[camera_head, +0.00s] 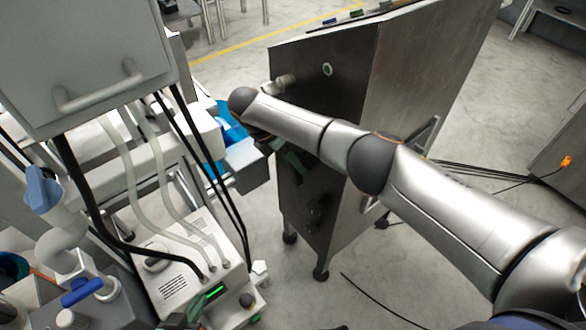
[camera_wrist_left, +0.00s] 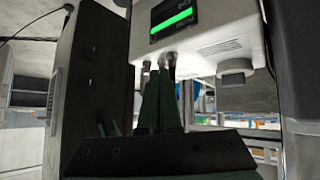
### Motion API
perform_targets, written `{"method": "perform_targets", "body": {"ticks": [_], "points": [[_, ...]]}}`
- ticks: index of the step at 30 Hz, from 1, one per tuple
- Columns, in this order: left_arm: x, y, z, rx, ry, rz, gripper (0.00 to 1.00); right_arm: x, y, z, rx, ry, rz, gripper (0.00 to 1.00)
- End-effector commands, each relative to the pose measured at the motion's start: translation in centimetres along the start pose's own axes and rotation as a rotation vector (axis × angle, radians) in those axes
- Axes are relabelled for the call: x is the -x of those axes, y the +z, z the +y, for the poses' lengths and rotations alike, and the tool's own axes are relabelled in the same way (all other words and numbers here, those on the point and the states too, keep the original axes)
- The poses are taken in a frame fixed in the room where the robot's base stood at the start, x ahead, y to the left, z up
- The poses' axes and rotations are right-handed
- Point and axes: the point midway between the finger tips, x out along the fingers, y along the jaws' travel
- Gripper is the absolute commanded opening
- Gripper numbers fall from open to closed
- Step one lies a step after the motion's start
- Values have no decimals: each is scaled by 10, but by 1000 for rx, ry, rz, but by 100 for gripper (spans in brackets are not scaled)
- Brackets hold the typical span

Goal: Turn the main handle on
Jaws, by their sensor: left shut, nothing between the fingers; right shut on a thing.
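My right arm crosses from the right to the dark front of a metal cabinet (camera_head: 420,60). Its wrist hides part of that front. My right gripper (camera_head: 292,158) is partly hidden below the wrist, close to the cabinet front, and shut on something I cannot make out. No thing in view can be surely told as the main handle; it may be behind my right wrist or gripper. My left gripper (camera_head: 200,308) is low at the bottom, by a pale control box (camera_head: 180,262). In the left wrist view its green fingers (camera_wrist_left: 158,82) are together and empty, before the box (camera_wrist_left: 215,35).
A grey knob (camera_head: 284,81) sticks out of the cabinet's upper front. Two blue valve handles (camera_head: 41,188) (camera_head: 82,292) sit on pipes at the left. Hoses and black cables hang above the control box. Open floor (camera_head: 385,275) lies at the lower right of the cabinet.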

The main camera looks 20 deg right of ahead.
Motion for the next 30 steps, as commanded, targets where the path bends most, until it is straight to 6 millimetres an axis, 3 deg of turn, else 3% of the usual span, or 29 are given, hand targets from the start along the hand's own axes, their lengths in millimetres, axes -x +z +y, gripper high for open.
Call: {"method": "perform_targets", "body": {"ticks": [1, 8, 18, 24, 30], "points": [[-5, 0, -5, -18, -8, 41, 0, -5, -1, 5, 2, -9, -6, 0], [4, -72, -18, -105, -42, 345, 0, -3, 3, 7, 23, -58, -11, 0], [52, -162, -15, -238, -67, 778, 0, -2, 4, 8, 43, -105, -11, 0], [85, -192, -7, -301, -69, 970, 0, 0, 3, 7, 55, -129, -8, 0], [97, -202, -4, -320, -69, 1026, 0, 2, 3, 6, 61, -137, -6, 0]]}}
